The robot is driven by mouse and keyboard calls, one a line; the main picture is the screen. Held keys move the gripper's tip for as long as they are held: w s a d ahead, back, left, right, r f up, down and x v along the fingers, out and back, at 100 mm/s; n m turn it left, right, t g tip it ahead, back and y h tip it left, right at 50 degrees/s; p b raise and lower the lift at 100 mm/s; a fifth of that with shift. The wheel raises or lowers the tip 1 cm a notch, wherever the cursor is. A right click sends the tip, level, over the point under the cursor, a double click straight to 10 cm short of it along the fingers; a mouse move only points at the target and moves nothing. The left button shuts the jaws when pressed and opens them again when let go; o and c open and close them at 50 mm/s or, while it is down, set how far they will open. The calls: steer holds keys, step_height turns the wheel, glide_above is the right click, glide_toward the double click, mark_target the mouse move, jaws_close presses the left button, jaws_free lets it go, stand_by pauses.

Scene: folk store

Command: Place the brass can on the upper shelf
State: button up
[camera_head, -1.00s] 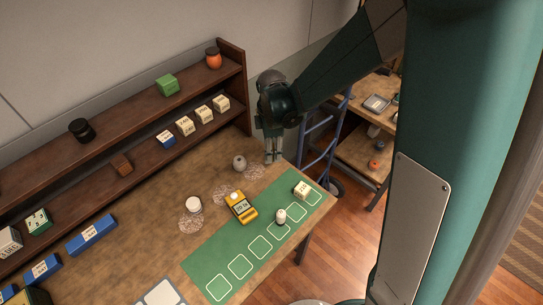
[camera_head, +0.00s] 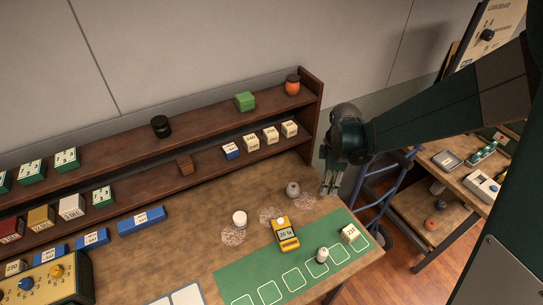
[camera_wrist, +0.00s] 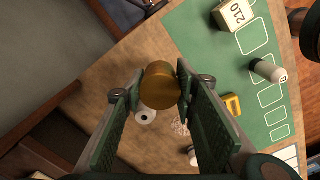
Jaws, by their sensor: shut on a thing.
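The brass can (camera_wrist: 160,87) is a short golden cylinder, held between the fingers of my gripper (camera_wrist: 160,100) in the wrist view. In the head view my gripper (camera_head: 330,185) hangs beside the right end of the shelf unit, over the right back edge of the workbench; the can is not clear there. The upper shelf (camera_head: 205,118) is a dark brown board along the wall, higher in the picture than my gripper and to its left.
The shelf's side panel (camera_head: 314,115) stands between its boards and my arm. On the bench are a grey round pot (camera_head: 292,188), a white-topped jar (camera_head: 239,218), a yellow meter (camera_head: 285,234) and a green mat (camera_head: 235,279).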

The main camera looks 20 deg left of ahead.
steer(key=shift+r, duration=0.15)
step_height(320, 180, up, 42)
steer(key=a+r+m+p, duration=0.1)
steer(key=a+p, duration=0.3)
steer(key=a, duration=2.2)
steer(key=s+a+p, duration=0.1)
steer(key=s+a, duration=0.3)
steer(key=a, duration=0.5)
steer(key=s+a+p, duration=0.1)
steer(key=s+a, duration=0.3)
steer(key=a, duration=0.6)
step_height(320, 180, down, 6)
steer(key=shift+d+m, duration=0.25)
steer(key=shift+m, duration=0.15)
steer(key=shift+f, duration=2.9)
